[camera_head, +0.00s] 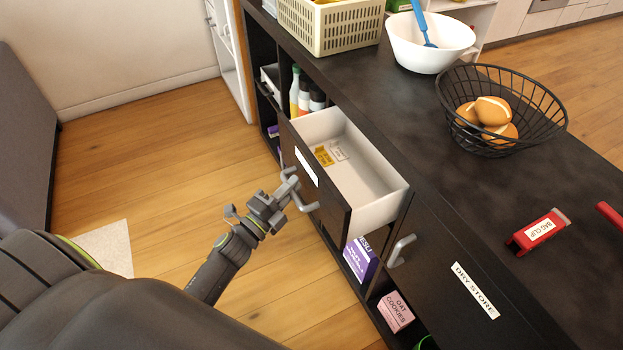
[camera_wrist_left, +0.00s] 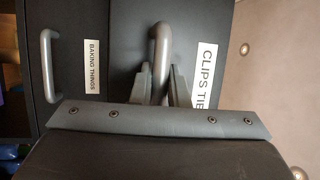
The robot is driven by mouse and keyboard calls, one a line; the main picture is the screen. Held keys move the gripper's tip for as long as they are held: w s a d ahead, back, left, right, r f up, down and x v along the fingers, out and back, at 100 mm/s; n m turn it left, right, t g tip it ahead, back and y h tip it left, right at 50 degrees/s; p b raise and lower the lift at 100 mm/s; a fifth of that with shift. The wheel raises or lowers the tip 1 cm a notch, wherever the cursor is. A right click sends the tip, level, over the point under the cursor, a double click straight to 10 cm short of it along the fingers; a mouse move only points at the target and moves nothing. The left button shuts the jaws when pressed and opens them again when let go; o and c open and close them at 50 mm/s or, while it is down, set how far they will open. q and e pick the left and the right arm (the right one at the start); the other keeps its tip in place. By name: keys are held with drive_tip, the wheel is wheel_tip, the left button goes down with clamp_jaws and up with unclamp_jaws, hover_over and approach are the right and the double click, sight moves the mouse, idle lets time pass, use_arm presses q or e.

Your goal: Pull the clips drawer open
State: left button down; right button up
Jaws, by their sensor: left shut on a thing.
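The clips drawer (camera_head: 372,172) is pulled out from the dark shelf unit, its white inside showing. In the left wrist view the handle (camera_wrist_left: 160,50) stands between the two fingers (camera_wrist_left: 158,86). My right gripper is not in view.
The counter holds a cream basket (camera_head: 330,35), a white bowl (camera_head: 425,45), a black wire basket (camera_head: 535,120) with bread rolls, and a red bag clip (camera_head: 538,231). A dry store front (camera_head: 440,270) with its own handle is beside the drawer. Wooden floor is free at left.

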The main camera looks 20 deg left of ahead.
use_arm(q)
drive_tip(key=shift+s+a, duration=0.9)
drive_tip(key=shift+s, duration=0.25)
drive_tip(key=c, duration=1.4)
unclamp_jaws()
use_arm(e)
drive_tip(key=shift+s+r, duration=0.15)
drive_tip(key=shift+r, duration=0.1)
use_arm(q)
drive_tip(key=b+v, duration=0.1)
drive_tip(key=v, duration=1.6)
drive_tip(key=shift+s, duration=0.2)
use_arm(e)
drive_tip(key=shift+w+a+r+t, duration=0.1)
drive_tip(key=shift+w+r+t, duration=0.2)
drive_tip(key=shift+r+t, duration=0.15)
